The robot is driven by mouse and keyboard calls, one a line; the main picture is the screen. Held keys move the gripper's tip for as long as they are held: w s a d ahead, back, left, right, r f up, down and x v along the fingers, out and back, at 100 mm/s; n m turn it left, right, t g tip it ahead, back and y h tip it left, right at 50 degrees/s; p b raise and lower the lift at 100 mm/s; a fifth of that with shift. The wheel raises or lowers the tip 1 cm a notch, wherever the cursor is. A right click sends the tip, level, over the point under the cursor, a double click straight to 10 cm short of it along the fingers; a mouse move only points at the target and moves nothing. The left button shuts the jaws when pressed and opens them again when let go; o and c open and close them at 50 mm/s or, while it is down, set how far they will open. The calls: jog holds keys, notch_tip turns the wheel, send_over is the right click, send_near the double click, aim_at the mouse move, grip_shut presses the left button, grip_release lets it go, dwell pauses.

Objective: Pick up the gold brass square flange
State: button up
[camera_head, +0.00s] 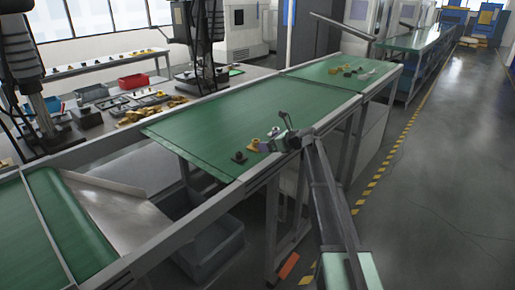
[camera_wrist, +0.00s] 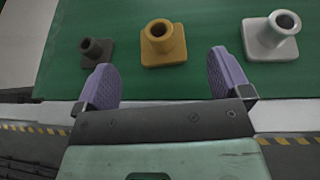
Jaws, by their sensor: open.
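The gold brass square flange (camera_wrist: 163,45) sits upright on the green belt in the wrist view, with its square base down and round neck up. In the head view the flange (camera_head: 254,145) is small, near the belt's front edge. My gripper (camera_wrist: 160,80) is open and empty, its two purple fingers spread. In the wrist picture the flange appears just beyond and between the fingertips, apart from them. In the head view my gripper (camera_head: 283,130) is over the belt's front edge.
A dark square flange (camera_wrist: 96,51) stands left of the gold one and a silver flange (camera_wrist: 271,36) stands right, both on the green belt (camera_head: 235,105). More parts (camera_head: 347,70) lie farther along. The belt behind the flanges is clear.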

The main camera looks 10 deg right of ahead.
aim_at(256, 140)
jog(key=shift+x, duration=1.2)
jog(key=b+x, duration=0.2)
jog(key=x, duration=0.3)
jog(key=shift+r, duration=0.15)
jog(key=c, duration=1.3)
jog(key=shift+r, duration=0.1)
notch_tip(256, 140, up, 20)
jog(key=p, duration=2)
